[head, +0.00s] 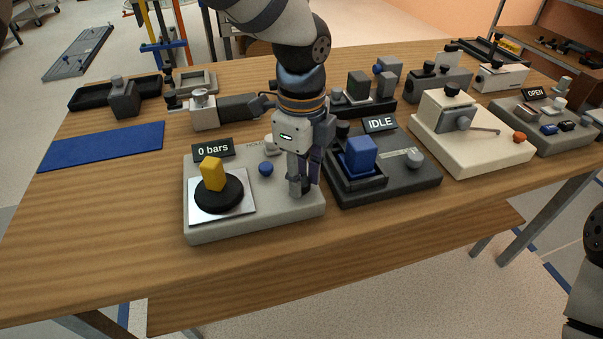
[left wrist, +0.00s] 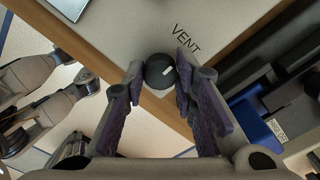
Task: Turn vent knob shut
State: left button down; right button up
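The vent knob (left wrist: 160,72) is a round black knob with a white pointer mark, at the edge of a pale grey panel beside the printed word VENT (left wrist: 186,40). My left gripper (left wrist: 161,74) points down with one fingertip on each side of the knob, and both tips appear to touch it. In the head view my left gripper (head: 302,188) is over the right end of the grey unit (head: 265,208) and hides most of the knob.
On the same unit are a yellow block (head: 212,174) on a black disc and a blue button (head: 266,169). A dark unit marked IDLE (head: 395,188) with a blue block stands close on the right. The table front is clear.

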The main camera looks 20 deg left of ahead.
jog(key=shift+w+r, duration=0.1)
pick_arm(q)
jog(key=n+p, duration=0.1)
jog(key=n, duration=0.2)
jog(key=shift+r+p, duration=0.2)
jog(key=shift+p, duration=0.1)
jog(key=n+p, duration=0.1)
jog(key=n, duration=0.4)
jog(key=shift+f, duration=0.1)
jog(key=shift+n, duration=0.9)
jog(key=n, duration=0.2)
jog(key=shift+f+n+p, duration=0.1)
jog(key=shift+n+p, duration=0.2)
jog(key=shift+n, duration=0.1)
jog(key=n, duration=0.5)
pick_arm(e)
jog(key=shift+t, duration=0.9)
jog(key=w+r, duration=0.4)
pick_arm(q)
jog(key=shift+n, duration=0.3)
jog(key=c, duration=1.3)
grip_release()
